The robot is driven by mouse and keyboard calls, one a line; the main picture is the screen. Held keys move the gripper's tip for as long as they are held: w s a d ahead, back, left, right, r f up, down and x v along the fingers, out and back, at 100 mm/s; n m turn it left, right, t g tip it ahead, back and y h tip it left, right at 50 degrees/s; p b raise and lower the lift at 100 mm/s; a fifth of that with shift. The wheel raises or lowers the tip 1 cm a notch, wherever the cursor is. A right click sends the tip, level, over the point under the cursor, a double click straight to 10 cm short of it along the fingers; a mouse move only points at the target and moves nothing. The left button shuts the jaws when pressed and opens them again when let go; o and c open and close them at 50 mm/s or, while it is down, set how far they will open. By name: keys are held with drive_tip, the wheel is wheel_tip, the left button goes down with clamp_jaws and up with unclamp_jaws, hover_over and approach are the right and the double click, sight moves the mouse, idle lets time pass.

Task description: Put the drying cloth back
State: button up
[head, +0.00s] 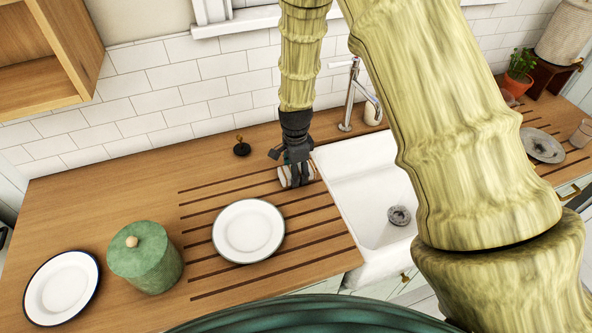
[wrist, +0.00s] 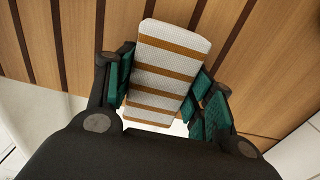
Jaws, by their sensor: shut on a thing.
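The drying cloth (wrist: 168,65) is a folded white waffle cloth with orange-brown stripes. In the wrist view it lies between the green finger pads of my gripper (wrist: 160,90), which is shut on it. In the head view my gripper (head: 297,165) points down over the grooved counter, just left of the sink. The cloth (head: 287,177) shows there below the fingers, partly hidden by them. I cannot tell whether its lower edge touches the counter.
A white plate (head: 248,231) lies on the grooves in front. A green lidded jar (head: 146,262) and a rimmed plate (head: 62,288) stand further left. The white sink (head: 345,185) and tap (head: 350,97) are to the right.

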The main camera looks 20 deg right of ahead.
drive_tip(key=shift+f, duration=0.55)
drive_tip(key=shift+f, duration=0.15)
drive_tip(key=o, duration=1)
drive_tip(key=shift+c, duration=0.2)
wheel_tip(320, 180, up, 12)
drive_tip(key=b, duration=0.4)
